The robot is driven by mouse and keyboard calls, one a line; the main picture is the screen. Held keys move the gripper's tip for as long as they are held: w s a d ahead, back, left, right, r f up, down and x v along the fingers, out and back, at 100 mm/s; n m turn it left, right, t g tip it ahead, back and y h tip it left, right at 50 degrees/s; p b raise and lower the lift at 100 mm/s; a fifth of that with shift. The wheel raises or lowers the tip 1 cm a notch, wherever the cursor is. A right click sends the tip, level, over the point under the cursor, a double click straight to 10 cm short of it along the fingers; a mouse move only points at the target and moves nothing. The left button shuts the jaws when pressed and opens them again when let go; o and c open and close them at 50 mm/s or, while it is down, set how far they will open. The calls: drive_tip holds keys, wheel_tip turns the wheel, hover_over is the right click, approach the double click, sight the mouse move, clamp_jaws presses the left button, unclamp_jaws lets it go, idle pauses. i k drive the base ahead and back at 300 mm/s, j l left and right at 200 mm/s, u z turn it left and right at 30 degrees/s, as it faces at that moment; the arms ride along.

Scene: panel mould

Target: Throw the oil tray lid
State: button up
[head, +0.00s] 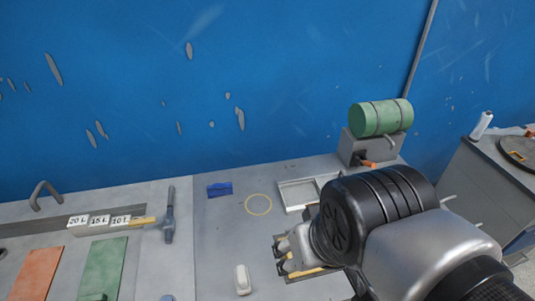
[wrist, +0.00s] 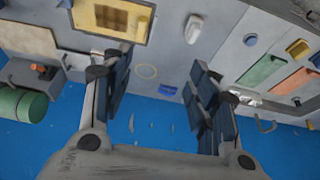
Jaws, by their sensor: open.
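A shallow yellow-floored tray (wrist: 137,38) lies on the bench; in the head view, my gripper and arm hide much of it. Behind it, a pale rectangular framed panel (head: 297,194) lies flat, partly hidden by my arm. This may be the lid, but I cannot tell for sure or see whether it joins the tray. My gripper (head: 281,254) is above the bench at the yellow-floored tray's left side. In the wrist view its fingers (wrist: 155,92) are wide apart, with nothing between them.
A white handled object (head: 242,280) is left of my gripper. A hammer (head: 169,215), an orange plate (head: 36,273) and a green plate (head: 103,266) lie further left. A blue wall is behind.

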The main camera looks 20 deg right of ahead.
sight(320, 182)
drive_tip(key=z, duration=0.9)
drive_tip(key=l+u, duration=0.25)
drive_tip(key=u, duration=0.15)
drive_tip(key=l+u, duration=0.35)
